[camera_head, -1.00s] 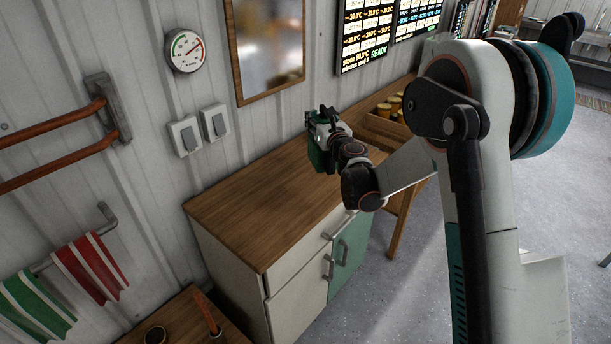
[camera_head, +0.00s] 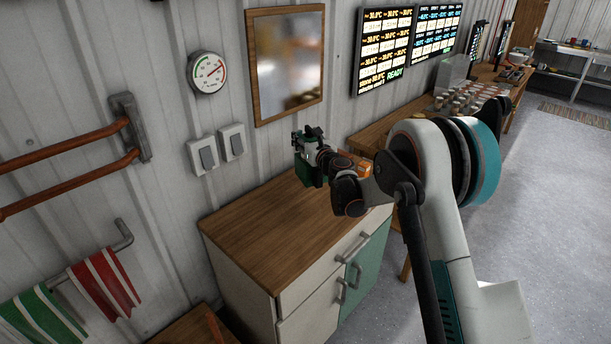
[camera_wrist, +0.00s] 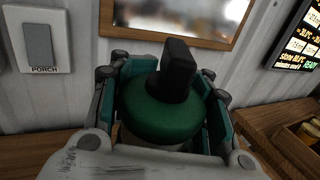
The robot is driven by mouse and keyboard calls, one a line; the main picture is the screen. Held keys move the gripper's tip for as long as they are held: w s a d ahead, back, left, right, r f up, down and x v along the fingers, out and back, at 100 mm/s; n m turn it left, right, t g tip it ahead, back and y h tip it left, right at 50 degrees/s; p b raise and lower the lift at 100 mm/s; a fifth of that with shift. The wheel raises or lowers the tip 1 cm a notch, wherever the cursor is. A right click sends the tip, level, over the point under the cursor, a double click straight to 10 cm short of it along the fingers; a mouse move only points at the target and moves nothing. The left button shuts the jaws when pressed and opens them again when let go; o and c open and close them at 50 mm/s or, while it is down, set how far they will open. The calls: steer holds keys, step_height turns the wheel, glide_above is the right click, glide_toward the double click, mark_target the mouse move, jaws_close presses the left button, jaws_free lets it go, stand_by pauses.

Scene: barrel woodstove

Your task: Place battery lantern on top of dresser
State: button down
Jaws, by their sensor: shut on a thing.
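The battery lantern (camera_wrist: 160,112) has a round green cap with a black upright handle, and it sits between my gripper's fingers in the wrist view. In the head view the green lantern (camera_head: 309,172) hangs at the end of my arm. My gripper (camera_head: 311,145) is shut on it, over the far right part of the dresser top. The dresser (camera_head: 262,229) has a bare wooden top, white drawer fronts and a green door. The lantern's underside is hard to make out, so I cannot tell whether it touches the top.
A framed mirror (camera_head: 288,62) and two switches (camera_head: 217,150) are on the wall behind the dresser. A wooden table (camera_head: 378,133) stands beyond it on the right. Red rails (camera_head: 65,170) and striped towels (camera_head: 103,283) are at left. The dresser top's near left part is clear.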

step_height(320, 180, down, 13)
steer(key=shift+f+b, duration=0.1)
steer(key=shift+b, duration=1.15)
steer(key=c, duration=0.8)
jaws_free()
steer(key=shift+c, duration=0.2)
